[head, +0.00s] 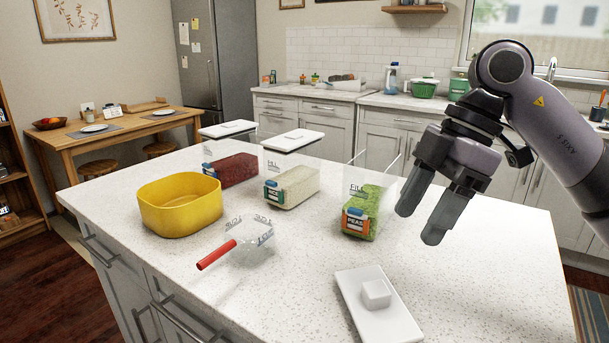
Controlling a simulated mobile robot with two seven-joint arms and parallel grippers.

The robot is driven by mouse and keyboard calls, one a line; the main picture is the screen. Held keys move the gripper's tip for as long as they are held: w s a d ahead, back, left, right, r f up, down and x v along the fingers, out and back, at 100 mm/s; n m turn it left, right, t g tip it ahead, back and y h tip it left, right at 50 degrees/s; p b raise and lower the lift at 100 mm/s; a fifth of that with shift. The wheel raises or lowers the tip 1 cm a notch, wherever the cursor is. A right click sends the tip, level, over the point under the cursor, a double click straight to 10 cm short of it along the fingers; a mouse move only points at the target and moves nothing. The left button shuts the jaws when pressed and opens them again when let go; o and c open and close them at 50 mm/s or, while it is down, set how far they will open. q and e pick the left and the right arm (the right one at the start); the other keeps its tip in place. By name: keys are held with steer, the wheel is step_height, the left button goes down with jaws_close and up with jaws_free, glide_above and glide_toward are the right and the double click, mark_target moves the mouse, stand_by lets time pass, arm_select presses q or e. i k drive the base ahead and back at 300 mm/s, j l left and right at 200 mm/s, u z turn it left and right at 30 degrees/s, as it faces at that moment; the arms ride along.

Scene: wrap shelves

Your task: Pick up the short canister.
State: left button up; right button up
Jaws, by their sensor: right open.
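Three clear canisters stand in a row on the island, holding red beans (235,170), white rice (295,187) and green peas (372,208). The peas canister is nearest my right gripper (422,217). This gripper is open and empty, its fingers pointing down, in the air to the right of the peas canister and apart from it. My left gripper is not in view.
A yellow tub (180,212) stands at the left. A clear measuring cup with a red handle (216,254) lies in front of the canisters. A white lid with a cube knob (365,313) lies at the front. The right counter (490,270) is clear.

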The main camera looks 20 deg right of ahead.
mark_target(370, 178)
steer(key=k, duration=1)
